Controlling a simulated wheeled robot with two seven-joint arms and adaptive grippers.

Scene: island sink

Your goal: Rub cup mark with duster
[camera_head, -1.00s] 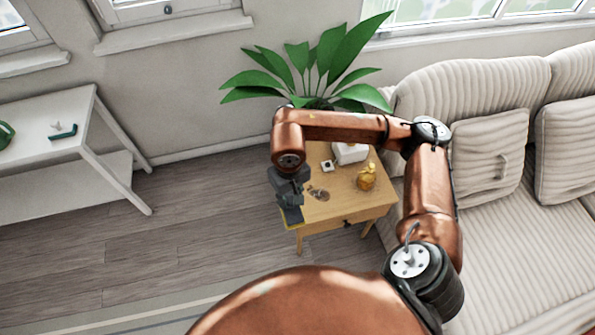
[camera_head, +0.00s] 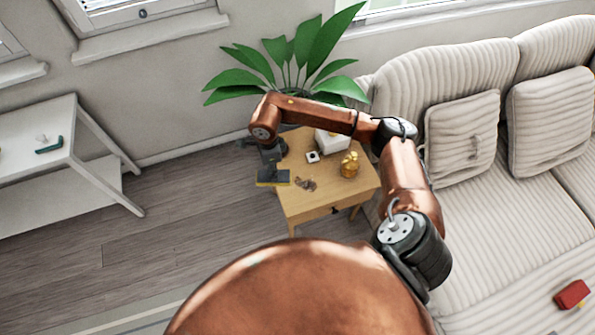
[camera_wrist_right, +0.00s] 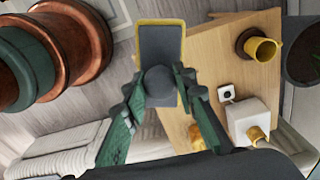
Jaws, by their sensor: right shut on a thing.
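My right gripper (camera_wrist_right: 155,85) is shut on a grey duster (camera_wrist_right: 160,45) with a yellow rim. In the head view the duster (camera_head: 272,178) is at the left edge of the small wooden table (camera_head: 325,200); whether it touches the top is unclear. A small dark brownish patch (camera_head: 306,184), perhaps the cup mark, lies on the tabletop just right of the duster. In the wrist view a yellow cup (camera_wrist_right: 262,48) with a brown base stands on the table; my arm seems to hide it in the head view. My left gripper is not in view.
A white box (camera_head: 331,141), a small white block (camera_head: 312,157) and a golden jar (camera_head: 349,166) stand on the table. A plant (camera_head: 290,65) is behind it, a ribbed sofa (camera_head: 470,190) to the right. The floor (camera_head: 180,225) to the left is clear.

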